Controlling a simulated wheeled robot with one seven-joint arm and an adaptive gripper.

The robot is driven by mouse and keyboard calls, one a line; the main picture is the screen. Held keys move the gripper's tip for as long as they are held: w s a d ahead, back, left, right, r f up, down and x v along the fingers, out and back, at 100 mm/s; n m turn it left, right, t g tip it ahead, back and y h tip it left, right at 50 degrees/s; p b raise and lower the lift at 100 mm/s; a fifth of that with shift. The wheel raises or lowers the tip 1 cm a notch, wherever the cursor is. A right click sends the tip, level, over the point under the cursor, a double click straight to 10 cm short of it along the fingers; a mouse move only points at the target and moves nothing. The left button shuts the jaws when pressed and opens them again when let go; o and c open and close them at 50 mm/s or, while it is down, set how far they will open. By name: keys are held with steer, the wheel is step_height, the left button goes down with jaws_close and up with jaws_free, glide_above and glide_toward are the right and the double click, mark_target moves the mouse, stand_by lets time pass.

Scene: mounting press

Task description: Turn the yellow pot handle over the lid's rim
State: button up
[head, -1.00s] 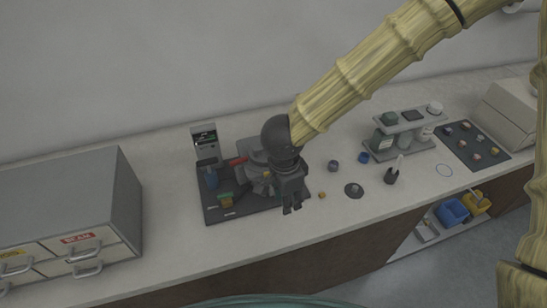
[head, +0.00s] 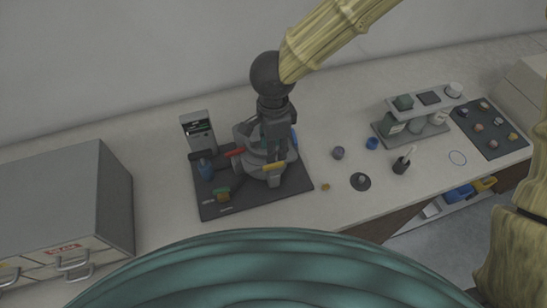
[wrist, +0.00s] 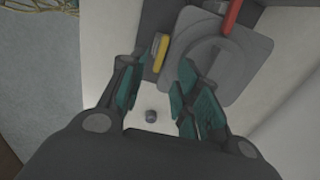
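The grey pot (head: 250,172) stands on a dark base plate, with its round lid (wrist: 210,55) seen from above in the wrist view. The yellow handle (head: 274,166) is at the pot's near right side; in the wrist view the yellow handle (wrist: 160,52) lies just past the fingertips, toward the gap between them. My gripper (head: 276,148) is over the pot's right side, pointing down. In the wrist view my gripper (wrist: 158,80) has its fingers spread, with nothing between them. Whether a finger touches the handle cannot be told.
A red handle (head: 235,152) and a blue handle (head: 294,138) are also on the pot. A drawer cabinet (head: 60,200) is at left; a bottle rack (head: 420,125) at right. Small parts lie on the counter between.

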mark_target(274, 164)
steer(key=shift+w+f+p, duration=0.1)
steer(key=shift+f+p, duration=0.25)
steer(key=shift+f, duration=3.25)
jaws_close()
